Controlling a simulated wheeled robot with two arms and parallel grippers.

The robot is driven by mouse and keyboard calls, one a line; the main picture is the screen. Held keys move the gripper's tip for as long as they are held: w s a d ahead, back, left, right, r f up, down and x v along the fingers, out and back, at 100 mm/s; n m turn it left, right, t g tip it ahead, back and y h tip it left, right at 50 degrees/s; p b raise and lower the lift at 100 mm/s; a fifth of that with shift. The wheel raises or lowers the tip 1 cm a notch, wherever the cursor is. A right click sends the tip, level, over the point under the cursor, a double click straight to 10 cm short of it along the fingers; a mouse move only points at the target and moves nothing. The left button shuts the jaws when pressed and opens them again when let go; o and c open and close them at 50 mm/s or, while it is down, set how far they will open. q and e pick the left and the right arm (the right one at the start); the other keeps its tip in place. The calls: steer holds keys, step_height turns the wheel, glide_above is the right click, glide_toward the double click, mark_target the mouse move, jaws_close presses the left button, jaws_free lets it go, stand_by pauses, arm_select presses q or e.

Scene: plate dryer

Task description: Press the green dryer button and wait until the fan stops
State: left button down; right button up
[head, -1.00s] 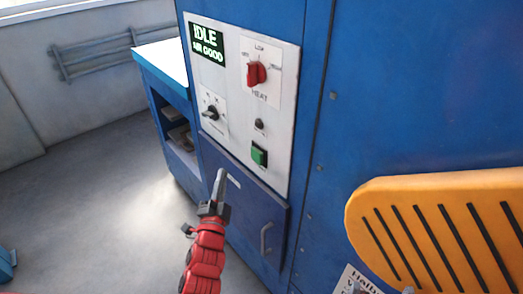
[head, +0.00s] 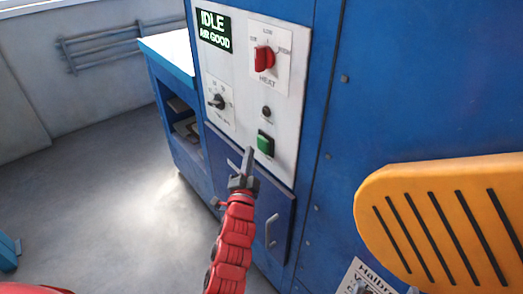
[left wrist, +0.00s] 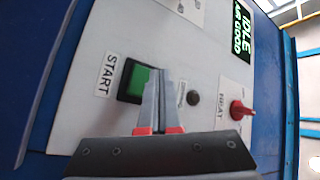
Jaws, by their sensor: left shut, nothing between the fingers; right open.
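The green dryer button (head: 265,143) sits low on the white control panel (head: 285,105); it also shows in the left wrist view (left wrist: 137,82) beside a START label. My left gripper (head: 248,155) is shut and empty, its tips just left of and below the button in the head view. In the left wrist view, the fingers (left wrist: 156,90) overlap the button's right edge; contact cannot be told. The display (head: 214,32) reads IDLE, AIR GOOD. The fan is not visible.
A red HEAT knob (head: 264,59), a black knob (head: 217,101) and a small dark button (head: 266,112) share the panel. A door handle (head: 271,231) sticks out below. A slotted orange part (head: 440,225) is at right.

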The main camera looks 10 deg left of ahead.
arm_select(q)
steer(key=shift+w+d, duration=0.4)
steer(key=shift+w, duration=0.05)
steer(key=shift+b, duration=0.3)
stand_by(1.5)
steer(key=shift+w+d+b, duration=0.25)
steer(key=shift+w+b, duration=0.1)
steer(key=shift+w+d+b, duration=0.3)
steer(key=shift+w+b, duration=0.05)
steer(key=shift+b, duration=0.1)
stand_by(0.7)
steer(key=shift+s+a, duration=0.1)
steer(key=shift+s+a+p, duration=0.35)
steer(key=shift+s+a, duration=0.15)
steer(key=shift+s, duration=0.15)
